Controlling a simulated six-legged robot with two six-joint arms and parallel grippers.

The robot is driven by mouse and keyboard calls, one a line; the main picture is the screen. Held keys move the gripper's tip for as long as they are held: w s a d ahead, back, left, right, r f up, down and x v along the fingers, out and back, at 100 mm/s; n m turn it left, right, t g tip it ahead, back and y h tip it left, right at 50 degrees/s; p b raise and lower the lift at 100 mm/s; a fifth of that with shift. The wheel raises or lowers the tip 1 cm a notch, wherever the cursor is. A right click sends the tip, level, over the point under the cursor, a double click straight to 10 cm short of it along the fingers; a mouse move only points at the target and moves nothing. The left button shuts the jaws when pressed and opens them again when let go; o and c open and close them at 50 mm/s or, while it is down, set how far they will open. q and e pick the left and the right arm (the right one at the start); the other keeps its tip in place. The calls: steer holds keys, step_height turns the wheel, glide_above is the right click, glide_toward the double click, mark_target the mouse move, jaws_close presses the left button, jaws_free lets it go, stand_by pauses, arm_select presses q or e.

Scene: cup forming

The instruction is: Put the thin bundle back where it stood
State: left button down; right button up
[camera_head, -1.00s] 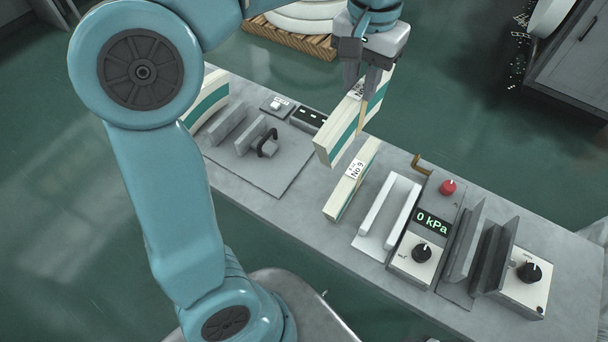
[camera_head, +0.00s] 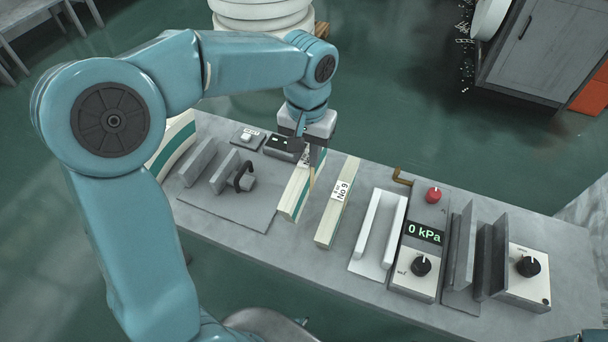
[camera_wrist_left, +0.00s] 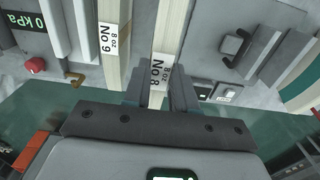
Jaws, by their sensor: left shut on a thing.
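My left gripper (camera_head: 310,158) is shut on a cream bundle (camera_head: 294,195) with a teal stripe on its side, gripped near its far end. In the left wrist view the held bundle (camera_wrist_left: 173,28) carries a label reading No 8 between the two fingers. It stands upright on edge at the bench top, left of the No 9 bundle (camera_head: 336,205), with a narrow gap between them. The No 9 bundle also shows in the left wrist view (camera_wrist_left: 113,12). I cannot tell whether the held bundle's underside touches the bench.
Right of the No 9 bundle are a white bracket (camera_head: 367,241), a gauge box (camera_head: 410,280) reading 0 kPa and grey upright plates (camera_head: 463,245). On the left are a grey fixture with a dark handle (camera_head: 244,177) and a curved teal-striped stack (camera_head: 176,143).

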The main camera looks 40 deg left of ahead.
arm_select(q)
step_height(320, 180, down, 7)
steer(key=shift+r, duration=0.1)
steer(key=shift+w+a+f, duration=0.1)
steer(key=shift+f, duration=0.1)
steer(key=shift+f+b, duration=0.15)
steer(key=shift+b, duration=0.2)
steer(key=c, duration=0.9)
jaws_free()
